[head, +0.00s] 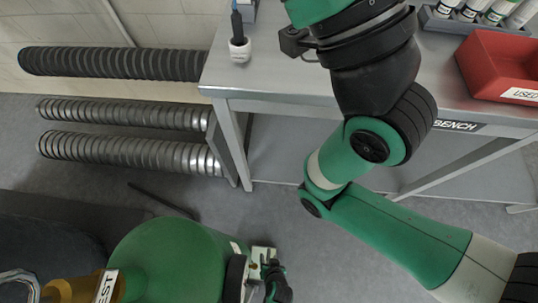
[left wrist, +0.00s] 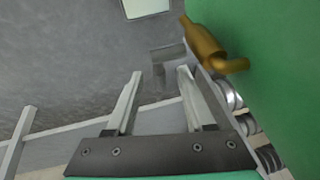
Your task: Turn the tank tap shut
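The tank is a large rounded green body (head: 165,262) at the bottom of the head view; its green wall (left wrist: 285,60) fills the right of the left wrist view. The brass tap (left wrist: 204,42) stands out from this wall, with a short bent end beside it. My left gripper (head: 264,262) is small beside the tank's right side in the head view. In the left wrist view my left gripper (left wrist: 160,72) has its two fingers apart with nothing between them. The tap lies just beyond the right fingertip; contact cannot be told. My right gripper is outside the frames.
A metal bench (head: 275,80) stands at the back, holding a red bin (head: 495,62), a bottle rack (head: 435,20) and a white holder (head: 240,50). Ribbed hoses (head: 120,62) run along the left. My right arm crosses the bench front. Open floor (head: 280,215) lies between tank and bench.

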